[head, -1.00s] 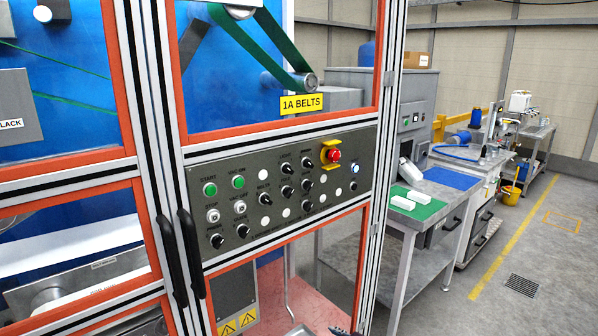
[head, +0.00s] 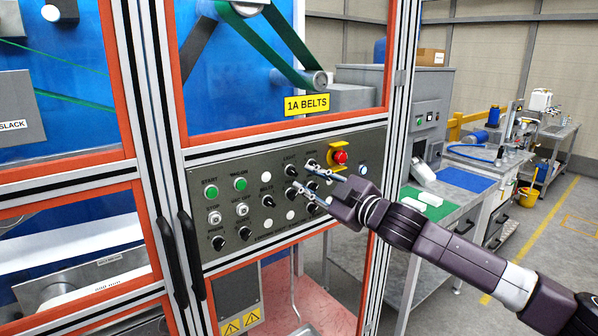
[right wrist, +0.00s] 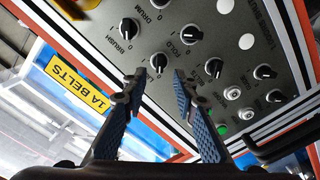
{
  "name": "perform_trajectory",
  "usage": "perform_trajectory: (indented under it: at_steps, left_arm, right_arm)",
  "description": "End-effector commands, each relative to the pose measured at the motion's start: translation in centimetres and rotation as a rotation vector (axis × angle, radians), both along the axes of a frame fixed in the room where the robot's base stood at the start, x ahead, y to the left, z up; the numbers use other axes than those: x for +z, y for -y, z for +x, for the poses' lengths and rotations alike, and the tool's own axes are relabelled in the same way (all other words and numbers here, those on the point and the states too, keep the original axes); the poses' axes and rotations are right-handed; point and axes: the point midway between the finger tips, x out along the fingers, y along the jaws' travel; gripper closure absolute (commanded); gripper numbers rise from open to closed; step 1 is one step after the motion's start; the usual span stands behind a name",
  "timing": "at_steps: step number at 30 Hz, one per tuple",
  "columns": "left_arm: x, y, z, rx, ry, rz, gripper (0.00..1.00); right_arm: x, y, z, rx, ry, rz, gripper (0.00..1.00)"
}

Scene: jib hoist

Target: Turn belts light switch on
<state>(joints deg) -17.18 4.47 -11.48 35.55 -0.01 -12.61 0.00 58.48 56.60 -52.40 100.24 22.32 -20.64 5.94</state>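The grey control panel (head: 225,240) on the machine front carries several black rotary knobs. The knob marked LIGHT (head: 290,171) is in its upper row, below the yellow 1A BELTS sign (head: 307,104). My right gripper (head: 303,176) is open and empty at the panel, its fingertips just right of this knob in the head view. In the right wrist view, upside down, a black knob (right wrist: 158,62) lies ahead between the spread fingertips (right wrist: 158,75), apparently the LIGHT knob. I cannot tell whether they touch it, nor read its setting. My left gripper is out of view.
Black door handles (head: 165,255) stick out below left. A workbench (head: 455,210) stands at the right.

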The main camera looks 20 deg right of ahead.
Motion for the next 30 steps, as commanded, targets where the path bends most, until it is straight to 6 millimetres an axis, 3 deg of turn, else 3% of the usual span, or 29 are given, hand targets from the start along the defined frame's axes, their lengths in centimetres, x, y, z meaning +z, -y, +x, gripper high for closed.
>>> perform_trajectory:
  at_steps: [9, 21, 28, 30]
  left_arm:
    - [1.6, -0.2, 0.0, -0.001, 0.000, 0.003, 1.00]
    - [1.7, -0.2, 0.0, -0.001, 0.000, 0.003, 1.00]
    - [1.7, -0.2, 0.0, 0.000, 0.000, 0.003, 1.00]
    - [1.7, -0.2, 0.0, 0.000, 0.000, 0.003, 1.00]
  right_arm:
    - [0.1, -1.3, 3.6, -0.002, 0.000, -0.001, 0.74]
    - [0.0, -1.5, 4.2, -0.001, 0.001, -0.002, 0.74]
    - [0.0, -1.5, 4.2, -0.001, 0.001, -0.002, 0.99]
    - [0.0, -1.5, 4.2, -0.001, 0.001, -0.002, 1.00]
